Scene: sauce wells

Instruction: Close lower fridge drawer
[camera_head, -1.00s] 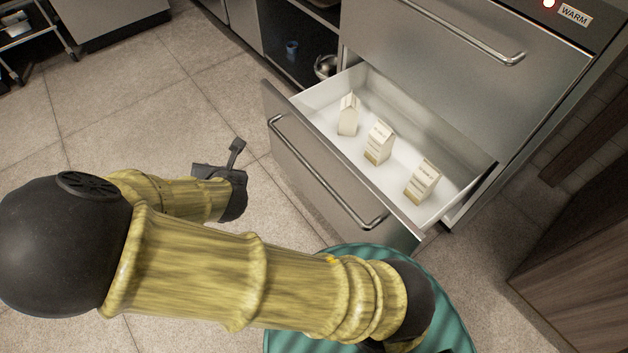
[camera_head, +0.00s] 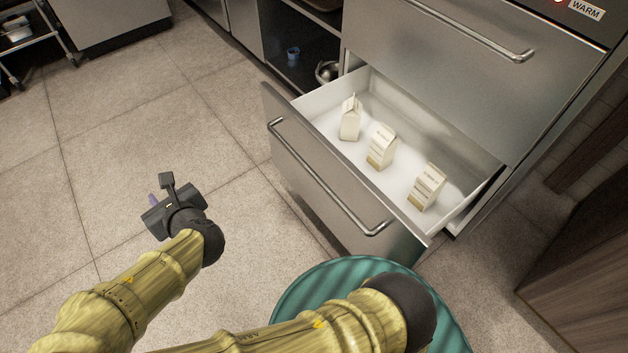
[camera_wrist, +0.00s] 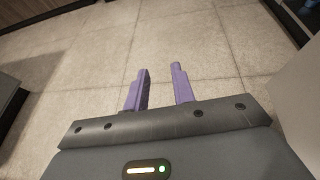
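The lower fridge drawer (camera_head: 312,184) is pulled out, with a steel front and a long bar handle (camera_head: 325,176). Inside its white tray stand three cartons, a left one (camera_head: 349,119), a middle one (camera_head: 382,148) and a right one (camera_head: 427,187). My gripper (camera_head: 152,201) is left of the drawer front, apart from it, over the floor. In the wrist view, its two purple fingers (camera_wrist: 160,88) are apart with only floor between them. The drawer's contact with my gripper is none.
The upper drawer (camera_head: 450,70) above is shut. An open shelf (camera_head: 300,50) left of it holds a small blue cup (camera_head: 292,53) and a metal bowl (camera_head: 327,71). A wooden cabinet (camera_head: 580,260) stands at the right. The tiled floor (camera_head: 110,130) left of the drawer is clear.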

